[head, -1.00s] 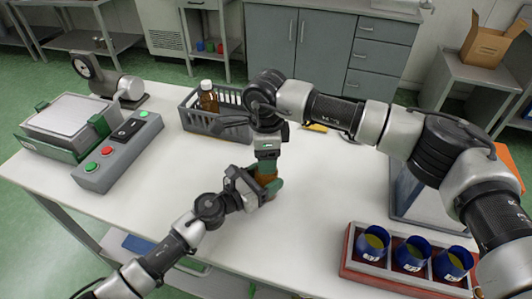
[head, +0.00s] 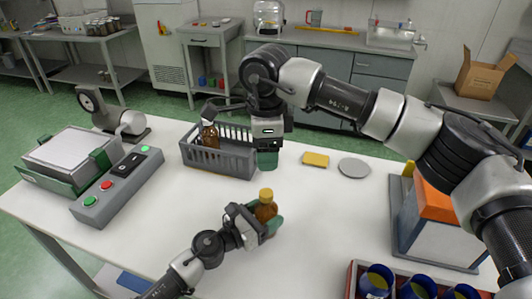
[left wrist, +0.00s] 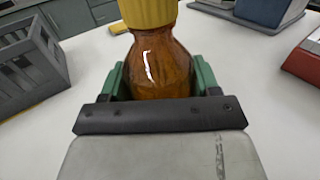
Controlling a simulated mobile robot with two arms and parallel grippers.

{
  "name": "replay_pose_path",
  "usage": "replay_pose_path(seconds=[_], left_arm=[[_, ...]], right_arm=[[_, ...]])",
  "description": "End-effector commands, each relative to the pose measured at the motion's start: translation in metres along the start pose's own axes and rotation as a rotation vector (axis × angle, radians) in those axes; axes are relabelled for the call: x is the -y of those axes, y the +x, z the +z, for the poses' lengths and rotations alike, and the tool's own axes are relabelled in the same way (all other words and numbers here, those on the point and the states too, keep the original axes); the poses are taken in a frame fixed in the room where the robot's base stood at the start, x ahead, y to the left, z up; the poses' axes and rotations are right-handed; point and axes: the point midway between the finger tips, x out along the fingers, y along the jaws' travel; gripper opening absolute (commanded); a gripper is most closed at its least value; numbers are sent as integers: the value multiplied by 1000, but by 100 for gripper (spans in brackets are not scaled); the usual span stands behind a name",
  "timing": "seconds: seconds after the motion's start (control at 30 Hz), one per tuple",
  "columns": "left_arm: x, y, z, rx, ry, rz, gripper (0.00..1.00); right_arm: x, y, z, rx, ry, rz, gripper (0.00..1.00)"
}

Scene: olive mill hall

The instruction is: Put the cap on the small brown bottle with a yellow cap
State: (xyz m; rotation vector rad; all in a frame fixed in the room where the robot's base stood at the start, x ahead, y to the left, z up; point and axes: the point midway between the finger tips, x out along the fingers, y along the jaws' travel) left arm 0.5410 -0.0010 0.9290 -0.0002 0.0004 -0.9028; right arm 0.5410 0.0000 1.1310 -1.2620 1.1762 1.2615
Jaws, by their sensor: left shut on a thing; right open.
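The small brown bottle (head: 266,212) stands upright on the white table, with the yellow cap (head: 266,194) on its neck. My left gripper (head: 262,225) is shut around the bottle's body. In the left wrist view the bottle (left wrist: 160,68) sits between the green fingers, and the yellow cap (left wrist: 148,12) covers its mouth; the cap's top is cut off. I cannot tell how tightly it is seated. My right gripper (head: 267,160) is open above and behind the bottle, apart from the cap, with its fingers pointing down. I see nothing between its fingers.
A grey basket (head: 225,160) holding another brown bottle (head: 210,138) stands behind. A yellow block (head: 316,160) and grey disc (head: 354,169) lie to the right. A button box (head: 118,185) is at left; a red tray (head: 351,278) with blue cups is front right. The middle table is clear.

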Motion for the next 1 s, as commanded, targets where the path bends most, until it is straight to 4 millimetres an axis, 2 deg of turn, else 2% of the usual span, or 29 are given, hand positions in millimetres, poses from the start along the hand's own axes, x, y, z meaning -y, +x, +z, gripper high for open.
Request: replay_pose_path(seconds=[0.07,0.1,0.27,0.53,0.63,0.77,1.0], left_arm=[[0,0,0,0,0,0,0],[0,0,0,0,0,0,66],[0,0,0,0,0,0,91],[0,-1,0,0,0,0,91],[0,-6,-1,0,0,0,91],[0,-27,-2,-3,1,0,91],[0,-76,-4,-3,1,1,91]], right_arm=[[0,0,0,0,0,0,64],[0,0,0,0,0,0,64],[0,0,0,0,0,0,64],[0,0,0,0,0,0,64],[0,2,0,0,0,0,64],[0,5,0,0,0,0,64],[0,16,0,0,0,0,64]])
